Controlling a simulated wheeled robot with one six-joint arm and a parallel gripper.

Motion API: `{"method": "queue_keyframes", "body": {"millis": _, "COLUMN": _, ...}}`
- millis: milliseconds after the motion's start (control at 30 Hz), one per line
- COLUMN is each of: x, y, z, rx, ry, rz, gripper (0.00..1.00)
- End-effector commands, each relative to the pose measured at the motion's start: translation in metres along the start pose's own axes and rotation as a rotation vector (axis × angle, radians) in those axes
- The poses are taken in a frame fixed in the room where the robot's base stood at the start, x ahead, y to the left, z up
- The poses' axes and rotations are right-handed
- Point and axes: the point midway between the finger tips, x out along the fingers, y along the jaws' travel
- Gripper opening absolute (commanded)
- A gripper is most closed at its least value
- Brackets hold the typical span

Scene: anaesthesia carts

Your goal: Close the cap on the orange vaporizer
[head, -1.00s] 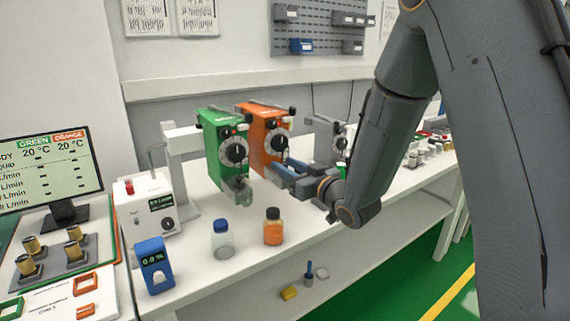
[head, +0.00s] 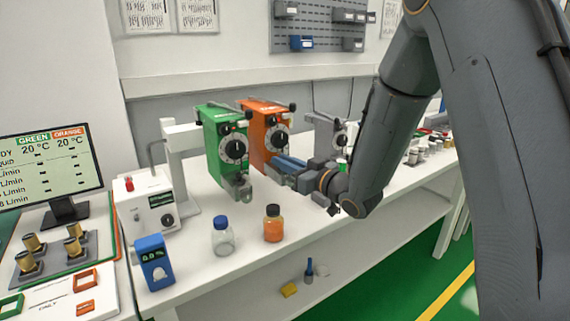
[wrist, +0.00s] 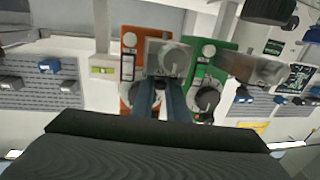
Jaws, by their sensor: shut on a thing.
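The orange vaporizer (head: 256,124) hangs on the rail right of the green vaporizer (head: 213,143), with its dial facing front. My gripper (head: 279,163) is at the lower front of the orange vaporizer and covers its filler part and cap in the head view. In the wrist view my gripper (wrist: 160,84) has its fingers close together at a grey block (wrist: 168,57) between the orange vaporizer (wrist: 131,62) and the green vaporizer (wrist: 205,75). It appears shut on the cap, but the cap itself is mostly hidden. I cannot tell how far the cap is closed.
A blue-capped bottle (head: 222,238) and an orange bottle with a black cap (head: 273,225) stand on the bench below. A blue meter (head: 154,263) stands at the front left.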

Motion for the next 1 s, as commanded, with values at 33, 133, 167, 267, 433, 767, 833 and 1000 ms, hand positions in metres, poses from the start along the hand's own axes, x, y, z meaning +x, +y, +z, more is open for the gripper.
{"method": "queue_keyframes", "body": {"millis": 33, "x": 0.000, "y": 0.001, "z": 0.000, "rx": -0.002, "ry": 0.002, "rz": -0.012, "gripper": 0.00}}
{"method": "queue_keyframes", "body": {"millis": 133, "x": 0.000, "y": 0.000, "z": -0.001, "rx": -0.003, "ry": 0.001, "rz": -0.027, "gripper": 0.00}}
{"method": "queue_keyframes", "body": {"millis": 167, "x": 0.001, "y": 0.000, "z": -0.001, "rx": -0.003, "ry": 0.000, "rz": -0.028, "gripper": 0.00}}
{"method": "queue_keyframes", "body": {"millis": 267, "x": 0.001, "y": -0.001, "z": -0.001, "rx": -0.002, "ry": 0.000, "rz": -0.028, "gripper": 0.00}}
{"method": "queue_keyframes", "body": {"millis": 433, "x": 0.001, "y": -0.001, "z": -0.001, "rx": -0.002, "ry": 0.000, "rz": -0.028, "gripper": 0.22}}
{"method": "queue_keyframes", "body": {"millis": 767, "x": 0.000, "y": 0.000, "z": 0.000, "rx": -0.002, "ry": -0.001, "rz": -0.027, "gripper": 0.33}}
{"method": "queue_keyframes", "body": {"millis": 833, "x": -0.002, "y": 0.000, "z": 0.000, "rx": -0.002, "ry": -0.001, "rz": -0.026, "gripper": 0.33}}
{"method": "queue_keyframes", "body": {"millis": 1000, "x": -0.022, "y": 0.002, "z": 0.001, "rx": -0.003, "ry": -0.001, "rz": -0.024, "gripper": 0.33}}
